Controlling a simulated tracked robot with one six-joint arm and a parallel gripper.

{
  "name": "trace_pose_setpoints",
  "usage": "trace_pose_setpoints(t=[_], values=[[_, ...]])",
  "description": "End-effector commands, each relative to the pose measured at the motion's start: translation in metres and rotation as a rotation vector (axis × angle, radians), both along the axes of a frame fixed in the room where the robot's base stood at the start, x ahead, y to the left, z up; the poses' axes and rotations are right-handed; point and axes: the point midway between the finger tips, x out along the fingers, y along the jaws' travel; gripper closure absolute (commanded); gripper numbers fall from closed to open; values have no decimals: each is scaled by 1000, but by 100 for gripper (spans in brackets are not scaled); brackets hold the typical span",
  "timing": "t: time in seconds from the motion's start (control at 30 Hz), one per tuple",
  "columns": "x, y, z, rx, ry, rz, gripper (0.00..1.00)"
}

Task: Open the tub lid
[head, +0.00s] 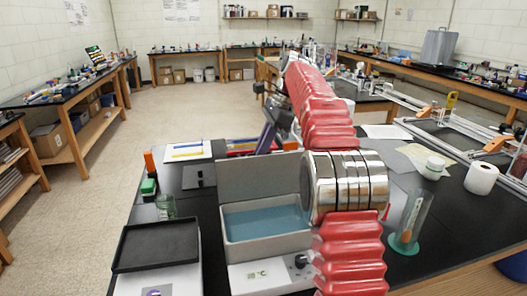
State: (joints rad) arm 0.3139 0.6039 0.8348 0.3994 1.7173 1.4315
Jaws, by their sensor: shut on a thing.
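The grey tub (232,232) stands on the black bench, in the lower middle of the head view, with blue liquid inside. Its flat grey lid (255,178) stands upright along the tub's back edge, so the tub is open on top. My red, ribbed arm rises on the right and covers the tub's right side. My gripper (264,146), dark and small, is at the lid's top edge on the far side. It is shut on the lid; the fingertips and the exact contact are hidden.
A black tray (157,244) sits left of the tub, with a glass beaker (166,206) behind it. A control panel (265,275) fronts the tub.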

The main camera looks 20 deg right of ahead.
Motion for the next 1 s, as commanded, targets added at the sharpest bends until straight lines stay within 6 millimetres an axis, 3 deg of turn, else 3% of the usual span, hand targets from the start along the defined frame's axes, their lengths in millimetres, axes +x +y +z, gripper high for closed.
trace_pose_setpoints(t=[0.2,0.23,0.47,1.0], values=[[3,-3,1,-8,-14,-5,100],[3,-3,1,-8,-13,-5,89],[3,0,2,-4,-11,-1,73],[2,-2,13,-3,-11,3,72]])
